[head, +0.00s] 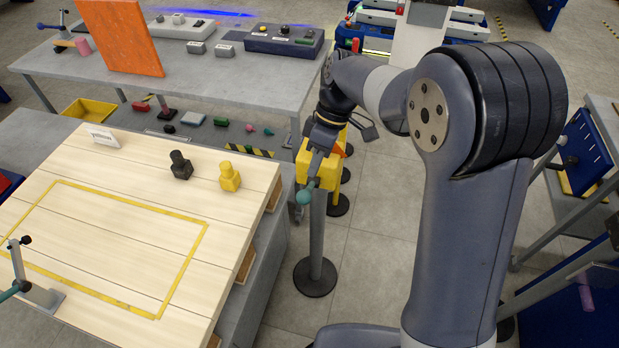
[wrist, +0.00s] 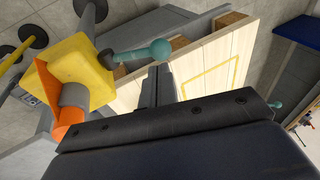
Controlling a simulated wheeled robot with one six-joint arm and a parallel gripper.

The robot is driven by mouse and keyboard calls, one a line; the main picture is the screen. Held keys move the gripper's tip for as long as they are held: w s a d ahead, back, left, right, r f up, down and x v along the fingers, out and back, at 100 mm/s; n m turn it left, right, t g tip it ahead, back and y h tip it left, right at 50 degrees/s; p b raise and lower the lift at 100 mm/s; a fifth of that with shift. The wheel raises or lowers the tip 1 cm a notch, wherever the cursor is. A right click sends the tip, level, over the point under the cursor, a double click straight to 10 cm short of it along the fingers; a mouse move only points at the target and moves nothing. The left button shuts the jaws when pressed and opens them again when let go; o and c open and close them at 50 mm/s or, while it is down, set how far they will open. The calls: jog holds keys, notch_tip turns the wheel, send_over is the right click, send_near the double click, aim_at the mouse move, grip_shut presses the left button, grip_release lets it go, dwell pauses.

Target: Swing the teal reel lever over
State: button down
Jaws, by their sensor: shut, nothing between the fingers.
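A yellow box (head: 327,168) stands on a grey post with a round black base. A teal lever (head: 306,196) with a ball end sticks out from its near side, pointing down-left. In the wrist view the teal lever (wrist: 158,50) points right from the yellow box (wrist: 72,66), its ball just beyond my fingers. An orange part (wrist: 55,118) is also on the box. My gripper (wrist: 155,85) is shut and empty, beside the lever; I cannot tell whether they touch. In the head view my gripper (head: 317,158) is at the box and partly covers it.
A pale wooden pallet top (head: 110,215) lies left of the post, with a black piece (head: 181,165) and a yellow piece (head: 229,176) on it. Another teal-handled lever (head: 20,280) is at its left edge. A grey bench (head: 180,75) stands behind.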

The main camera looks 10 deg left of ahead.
aim_at(307, 194)
jog(key=shift+x, duration=2.3)
jog(key=b, duration=0.1)
jog(key=s+f+t+b, duration=0.1)
jog(key=b, duration=0.1)
jog(key=shift+s+f+t, duration=0.15)
jog(key=shift+f+t, duration=0.15)
jog(key=s+f+t+b, duration=0.3)
jog(key=f+t+b, duration=0.4)
jog(key=b, duration=0.9)
jog(key=shift+s+f+n+t+h, duration=0.2)
jog(key=shift+f+n+t+h, duration=0.15)
jog(key=shift+f, duration=0.9)
jog(key=shift+s+a+f, duration=0.1)
jog(key=shift+f, duration=0.05)
